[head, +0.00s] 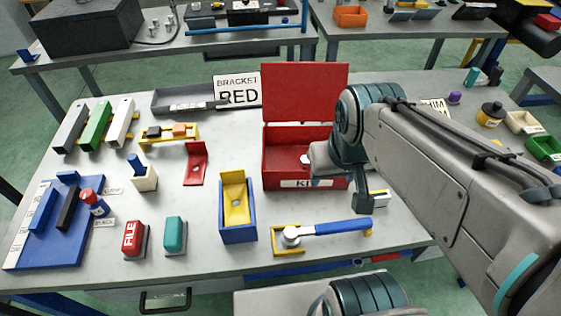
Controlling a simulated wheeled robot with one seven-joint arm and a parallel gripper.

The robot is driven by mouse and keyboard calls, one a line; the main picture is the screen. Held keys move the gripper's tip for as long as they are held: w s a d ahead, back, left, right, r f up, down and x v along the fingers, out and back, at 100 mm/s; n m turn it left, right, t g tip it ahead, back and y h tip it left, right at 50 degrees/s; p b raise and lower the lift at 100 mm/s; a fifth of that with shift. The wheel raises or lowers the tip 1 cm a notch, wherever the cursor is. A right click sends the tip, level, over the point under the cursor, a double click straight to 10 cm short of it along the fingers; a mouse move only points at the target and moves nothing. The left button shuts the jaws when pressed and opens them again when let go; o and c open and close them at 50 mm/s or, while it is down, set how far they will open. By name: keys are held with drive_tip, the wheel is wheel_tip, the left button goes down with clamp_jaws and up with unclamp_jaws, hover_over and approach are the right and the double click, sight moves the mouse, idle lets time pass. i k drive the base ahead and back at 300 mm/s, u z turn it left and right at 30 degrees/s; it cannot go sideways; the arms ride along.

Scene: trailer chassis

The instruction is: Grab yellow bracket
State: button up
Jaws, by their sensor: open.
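The yellow bracket (236,207) is an L-shaped plate with a hole. It rests inside a narrow open blue bin (237,237) near the front middle of the table, with its upright part toward the back. My gripper (341,192) is to the right of the bin, over the front right of the red kit box, apart from the bracket. It is open, and no held thing shows. My wrist hides part of it and of the box.
The red kit box (275,170) stands open, its lid raised. A blue-handled hammer (330,228) lies on a yellow holder right of the bin. A teal block (175,233) and a red file block (134,237) stand left. A red bracket (195,165) lies behind.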

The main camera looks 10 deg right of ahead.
sight(234, 181)
drive_tip(key=z, duration=0.05)
drive_tip(key=k, duration=0.45)
drive_tip(key=u, duration=1.05)
drive_tip(key=i, duration=0.3)
drive_tip(key=z, duration=0.4)
